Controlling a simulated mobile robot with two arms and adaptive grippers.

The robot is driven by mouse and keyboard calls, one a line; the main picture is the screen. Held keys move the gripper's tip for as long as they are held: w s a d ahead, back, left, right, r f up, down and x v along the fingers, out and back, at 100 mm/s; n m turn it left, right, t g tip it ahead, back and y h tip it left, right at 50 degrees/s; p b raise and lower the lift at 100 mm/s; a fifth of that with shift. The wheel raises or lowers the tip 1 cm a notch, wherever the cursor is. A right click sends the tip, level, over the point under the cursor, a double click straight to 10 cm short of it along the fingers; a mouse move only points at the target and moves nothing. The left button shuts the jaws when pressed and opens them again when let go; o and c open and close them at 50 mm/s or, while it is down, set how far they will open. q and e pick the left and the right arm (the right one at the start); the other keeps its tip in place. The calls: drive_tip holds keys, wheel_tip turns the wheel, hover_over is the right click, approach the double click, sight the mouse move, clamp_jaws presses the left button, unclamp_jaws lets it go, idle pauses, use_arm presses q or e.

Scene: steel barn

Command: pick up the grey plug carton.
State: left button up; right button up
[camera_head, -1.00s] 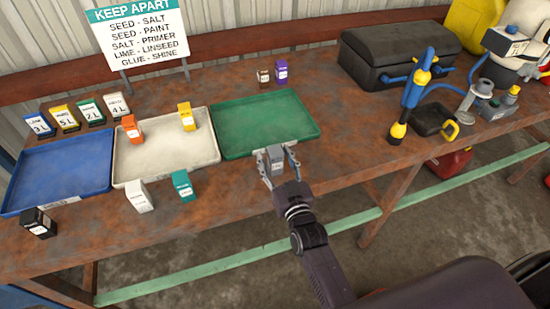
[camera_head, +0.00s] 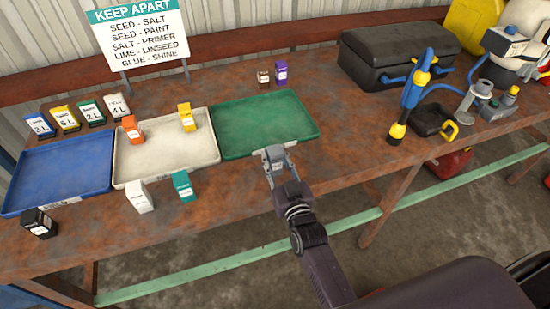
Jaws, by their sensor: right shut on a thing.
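The grey plug carton (camera_head: 274,155) stands at the front edge of the green tray, with a white label facing me. My right gripper (camera_head: 275,163) is shut on the grey carton, with its fingers at the carton's two sides. I cannot tell whether the carton touches the table. My left gripper is not in view.
The green tray (camera_head: 300,135), white tray (camera_head: 205,152) and blue tray (camera_head: 98,180) stand in a row. An orange carton (camera_head: 132,129) and a yellow carton (camera_head: 187,117) are in the white tray. White (camera_head: 139,197), teal (camera_head: 182,186) and black (camera_head: 39,224) cartons stand in front.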

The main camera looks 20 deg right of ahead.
wheel_tip(320, 180, up, 20)
drive_tip(key=p, duration=1.4)
drive_tip(key=s+d+f+b, duration=0.1)
drive_tip(key=s+f+b, duration=0.3)
drive_tip(key=s+b, duration=0.5)
drive_tip(key=s+d+f+b, duration=0.1)
drive_tip(key=s+f+b, duration=0.35)
drive_tip(key=s, duration=0.85)
drive_tip(key=w+a+r+p, duration=0.1)
drive_tip(key=w+r+p, duration=0.3)
drive_tip(key=w, duration=0.7)
drive_tip(key=w+a+r+p, duration=0.1)
drive_tip(key=w+r+p, duration=0.3)
drive_tip(key=w+p, duration=0.5)
drive_tip(key=shift+w+r, duration=0.15)
drive_tip(key=shift+w, duration=0.85)
